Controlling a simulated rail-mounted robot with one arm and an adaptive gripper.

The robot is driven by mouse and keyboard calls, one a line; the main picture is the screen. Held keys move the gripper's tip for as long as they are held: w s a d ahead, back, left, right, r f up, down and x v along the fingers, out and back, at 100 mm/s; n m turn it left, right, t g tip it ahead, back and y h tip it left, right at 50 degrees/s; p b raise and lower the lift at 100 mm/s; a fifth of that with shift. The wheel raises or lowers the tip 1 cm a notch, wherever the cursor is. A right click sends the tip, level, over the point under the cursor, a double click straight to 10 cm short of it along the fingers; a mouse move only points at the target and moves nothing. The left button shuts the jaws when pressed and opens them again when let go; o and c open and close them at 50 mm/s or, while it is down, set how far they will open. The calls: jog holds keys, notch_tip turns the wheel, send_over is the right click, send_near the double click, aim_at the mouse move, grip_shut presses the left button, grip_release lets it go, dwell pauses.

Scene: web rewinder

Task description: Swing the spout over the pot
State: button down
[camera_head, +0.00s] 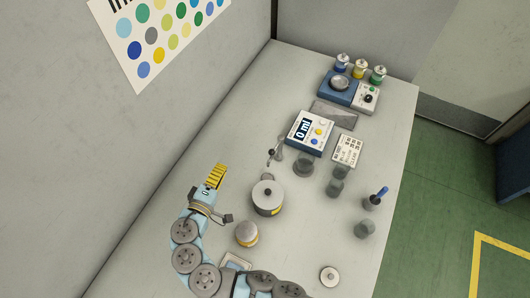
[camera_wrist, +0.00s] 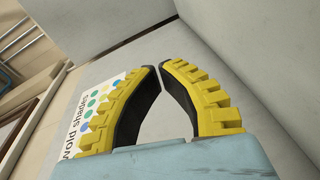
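A grey lidded pot (camera_head: 268,198) with a yellow mark on its side stands near the middle of the table in the head view. A thin grey spout (camera_head: 270,161) with a dark knob shows behind the pot, beside the dispenser reading "0 ml" (camera_head: 309,133). The spout's end looks apart from the pot, not over it; its exact shape is too small to tell. My gripper (camera_head: 214,177) is raised left of the pot, away from the spout. In the wrist view its yellow fingers (camera_wrist: 160,65) come together at the tips with nothing between them.
Dark grey cups (camera_head: 304,165) and a holder with a blue pen (camera_head: 376,198) stand to the right. A blue scale (camera_head: 340,88) is at the back. The wall with a dotted poster (camera_head: 160,30) is left.

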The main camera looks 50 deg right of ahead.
aim_at(275, 148)
jog(key=s, duration=0.1)
jog(key=s+d+r+m+g+h, duration=0.1)
jog(key=s+m+g, duration=0.1)
jog(key=shift+d+r+h+b, duration=0.3)
jog(key=shift+d+r, duration=0.1)
jog(key=d+f+p, duration=0.1)
jog(key=d, duration=1)
jog(key=shift+s+d+f, duration=0.15)
jog(key=shift+s+d, duration=0.1)
jog(key=shift+s, duration=0.05)
dwell(0.5)
